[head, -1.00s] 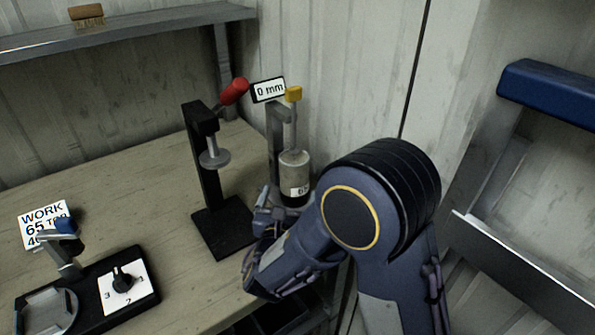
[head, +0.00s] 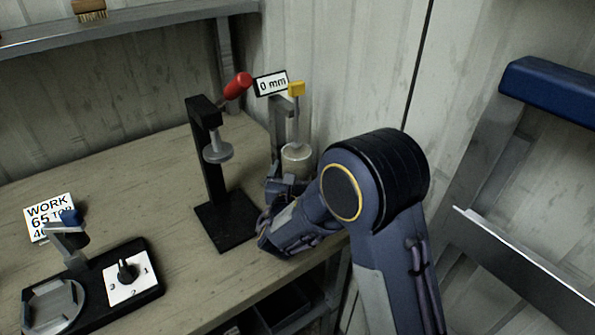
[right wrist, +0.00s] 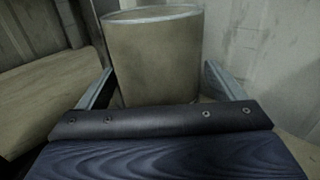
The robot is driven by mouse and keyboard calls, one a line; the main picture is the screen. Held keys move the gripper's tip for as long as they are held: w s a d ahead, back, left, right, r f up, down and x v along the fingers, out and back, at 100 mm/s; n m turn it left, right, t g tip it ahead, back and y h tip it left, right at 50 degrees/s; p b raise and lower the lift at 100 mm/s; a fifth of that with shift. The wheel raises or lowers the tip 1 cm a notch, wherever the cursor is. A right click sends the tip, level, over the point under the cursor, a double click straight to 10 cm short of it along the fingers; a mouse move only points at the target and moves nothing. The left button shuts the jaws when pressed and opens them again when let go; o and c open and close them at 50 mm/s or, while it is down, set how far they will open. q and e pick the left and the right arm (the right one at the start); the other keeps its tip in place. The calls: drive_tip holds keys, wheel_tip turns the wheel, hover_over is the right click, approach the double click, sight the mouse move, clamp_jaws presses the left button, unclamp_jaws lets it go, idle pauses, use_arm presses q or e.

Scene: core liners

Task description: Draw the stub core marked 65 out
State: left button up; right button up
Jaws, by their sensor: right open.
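The stub core (head: 297,158) is a pale grey-beige cylinder standing upright at the gauge stand at the back right of the bench. Its lower part and its label are hidden behind my right gripper (head: 287,180). In the right wrist view the core (right wrist: 155,50) stands upright ahead, between the two open fingers of my right gripper (right wrist: 157,75). The fingers show gaps to its sides, and I cannot tell how far they reach along it. My left gripper is not in view.
The gauge stand has a yellow knob (head: 296,89) above the core and a "0 mm" sign (head: 271,83). Left of it stands a black press (head: 207,165) with a red handle (head: 238,85). A dial fixture (head: 125,277) and work card (head: 48,216) lie front left.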

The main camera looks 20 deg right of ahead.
drive_tip(key=c, duration=0.9)
drive_tip(key=shift+r, duration=0.1)
drive_tip(key=shift+c, duration=0.6)
drive_tip(key=shift+r, duration=0.35)
drive_tip(key=shift+s+d+b, duration=0.15)
drive_tip(key=shift+s+d, duration=0.2)
drive_tip(key=shift+s, duration=0.6)
drive_tip(key=shift+s+d+b, duration=0.1)
drive_tip(key=shift+s+d, duration=0.2)
drive_tip(key=shift+s, duration=0.6)
drive_tip(key=shift+s+d+b, duration=0.15)
drive_tip(key=shift+s+d, duration=0.2)
drive_tip(key=shift+s, duration=0.6)
drive_tip(key=shift+s+d+b, duration=0.1)
drive_tip(key=shift+s+d, duration=0.4)
drive_tip(key=shift+s, duration=0.9)
drive_tip(key=shift+s+d+b, duration=0.15)
drive_tip(key=shift+s+d, duration=0.4)
drive_tip(key=shift+s, duration=0.9)
drive_tip(key=shift+s+d+b, duration=0.1)
drive_tip(key=shift+s+d, duration=0.4)
drive_tip(key=shift+s, duration=0.9)
drive_tip(key=shift+r+p, duration=2.15)
drive_tip(key=shift+r, duration=0.3)
